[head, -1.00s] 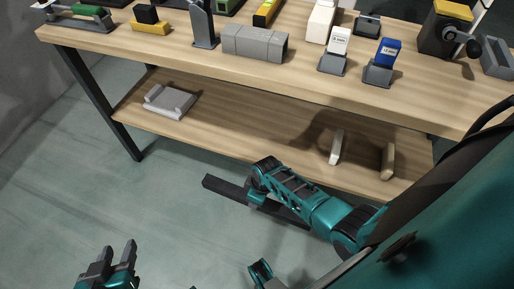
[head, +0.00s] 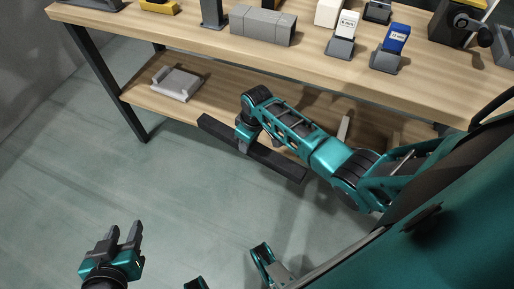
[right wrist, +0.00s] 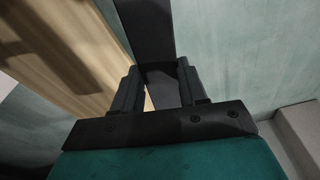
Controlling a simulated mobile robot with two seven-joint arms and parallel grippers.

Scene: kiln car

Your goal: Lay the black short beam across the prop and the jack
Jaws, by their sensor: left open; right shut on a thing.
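The black short beam (head: 215,130) is a long dark bar. My right gripper (head: 245,138) is shut on it near the middle, and the beam slants down to the right in the head view, in front of the bench's lower shelf. In the right wrist view the beam (right wrist: 146,30) runs away from between the two fingers of my right gripper (right wrist: 158,82). My left gripper (head: 126,236) is open and empty over the floor at lower left. I cannot tell for sure which things are the prop and the jack.
The wooden bench (head: 200,40) carries a grey block (head: 262,25), a white-topped holder (head: 342,38), a blue-topped holder (head: 391,48) and a dark cranked device (head: 462,22). A grey cradle (head: 176,83) lies on the lower shelf (head: 150,98). The floor at left is clear.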

